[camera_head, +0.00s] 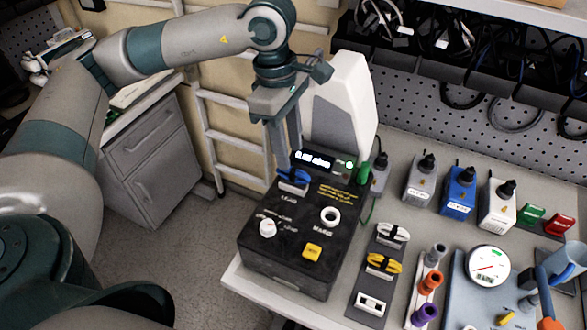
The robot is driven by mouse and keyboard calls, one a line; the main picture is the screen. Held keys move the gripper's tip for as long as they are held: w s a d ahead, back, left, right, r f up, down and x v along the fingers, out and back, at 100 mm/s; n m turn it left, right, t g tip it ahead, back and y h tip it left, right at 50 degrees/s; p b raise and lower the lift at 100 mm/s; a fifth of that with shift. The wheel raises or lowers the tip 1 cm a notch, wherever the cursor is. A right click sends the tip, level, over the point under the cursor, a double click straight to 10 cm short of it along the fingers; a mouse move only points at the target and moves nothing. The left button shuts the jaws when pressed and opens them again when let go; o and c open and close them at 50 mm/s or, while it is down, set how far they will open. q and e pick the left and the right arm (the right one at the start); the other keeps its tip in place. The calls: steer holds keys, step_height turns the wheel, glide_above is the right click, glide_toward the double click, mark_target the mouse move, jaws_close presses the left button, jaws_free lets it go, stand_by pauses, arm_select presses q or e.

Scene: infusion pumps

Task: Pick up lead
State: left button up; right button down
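A blue lead (297,175) sits in a white socket beside the word LEAD on top of the black box (285,266). My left gripper (289,160) points down at the back left of the box, its fingertips at the blue lead. A gap shows between the fingers higher up, but I cannot tell whether they grip the lead. My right gripper is not in view.
A tall white and grey casing (345,105) stands close behind the box. The box top carries a white knob (268,228), a white ring (330,216) and a yellow button (312,251). Several coloured bottles and a round gauge (488,265) fill the table to the right.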

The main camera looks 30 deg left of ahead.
mark_target(293, 169)
arm_select(q)
steer(key=shift+d+f, duration=0.1)
steer(key=shift+f, duration=0.75)
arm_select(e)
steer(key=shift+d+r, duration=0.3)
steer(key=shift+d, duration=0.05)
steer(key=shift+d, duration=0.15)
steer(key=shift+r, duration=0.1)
